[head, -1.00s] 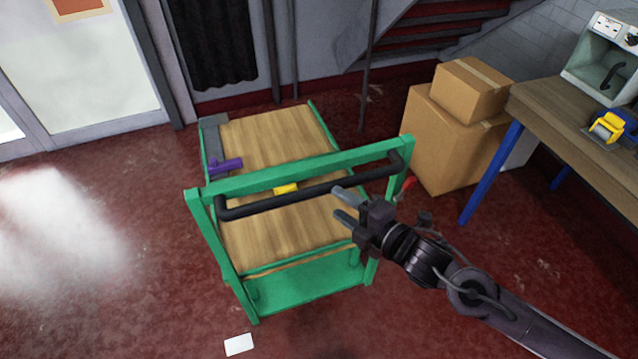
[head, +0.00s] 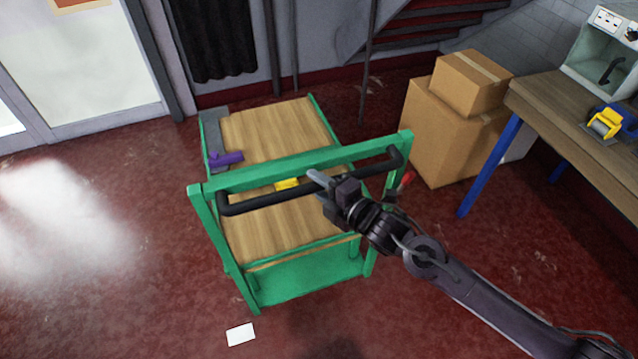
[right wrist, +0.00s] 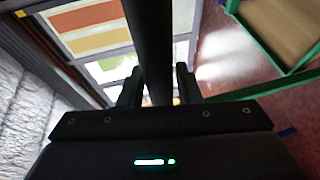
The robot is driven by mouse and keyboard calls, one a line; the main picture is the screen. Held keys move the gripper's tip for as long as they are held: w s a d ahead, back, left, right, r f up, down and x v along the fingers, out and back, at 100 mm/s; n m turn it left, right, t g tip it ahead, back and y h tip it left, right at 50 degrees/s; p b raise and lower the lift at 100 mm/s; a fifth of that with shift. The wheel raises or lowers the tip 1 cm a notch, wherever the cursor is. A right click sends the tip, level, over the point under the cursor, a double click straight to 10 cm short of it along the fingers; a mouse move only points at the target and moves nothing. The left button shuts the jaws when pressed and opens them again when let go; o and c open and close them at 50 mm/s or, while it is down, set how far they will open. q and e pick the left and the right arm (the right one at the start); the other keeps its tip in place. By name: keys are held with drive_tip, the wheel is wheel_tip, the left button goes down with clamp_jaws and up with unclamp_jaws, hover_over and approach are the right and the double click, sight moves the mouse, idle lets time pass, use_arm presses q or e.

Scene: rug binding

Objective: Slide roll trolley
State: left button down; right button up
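The roll trolley has a green frame (head: 297,165), a wooden deck (head: 270,128) and a black handle bar (head: 262,199) across its near end. My right gripper (head: 320,190) is at the right half of the handle bar, one finger above it and one below. In the right wrist view the dark bar (right wrist: 152,45) runs between the two fingers (right wrist: 157,88), which stand apart with a gap showing beside the bar. The gripper looks open around the bar. My left gripper is not in view.
Cardboard boxes (head: 437,135) stand right of the trolley. A workbench (head: 570,120) with a yellow and blue tape dispenser (head: 607,122) is at right. A purple item (head: 226,159) and a yellow item (head: 287,184) lie on the trolley. A white card (head: 240,334) lies on the open red floor.

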clamp_jaws()
